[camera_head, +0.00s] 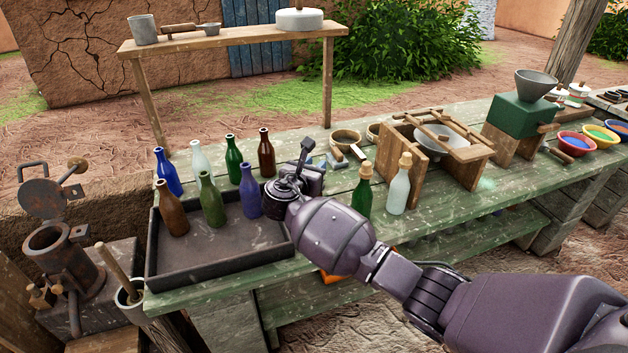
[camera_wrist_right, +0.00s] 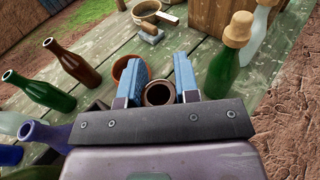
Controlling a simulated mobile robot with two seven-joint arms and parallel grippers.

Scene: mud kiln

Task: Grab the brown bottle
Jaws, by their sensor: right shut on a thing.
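My right gripper (camera_head: 308,165) is over the green table, right of the tray. In the right wrist view, its blue fingers (camera_wrist_right: 157,75) are shut on a brown bottle (camera_wrist_right: 159,94), with its round dark mouth facing the camera. The rest of this bottle is hidden, and my arm covers it in the head view. Another brown bottle (camera_head: 266,153) stands upright at the back, also seen left of the fingers in the wrist view (camera_wrist_right: 79,67). A third brown bottle (camera_head: 172,208) stands in the dark tray (camera_head: 218,262). My left gripper is not in view.
Blue, clear, green and purple bottles (camera_head: 250,192) stand in and behind the tray. A corked green bottle (camera_head: 363,190) and a corked clear one (camera_head: 398,188) stand right of my gripper. A wooden frame (camera_head: 430,150) with a bowl is farther right. A terracotta rim (camera_wrist_right: 121,70) shows beside the left finger.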

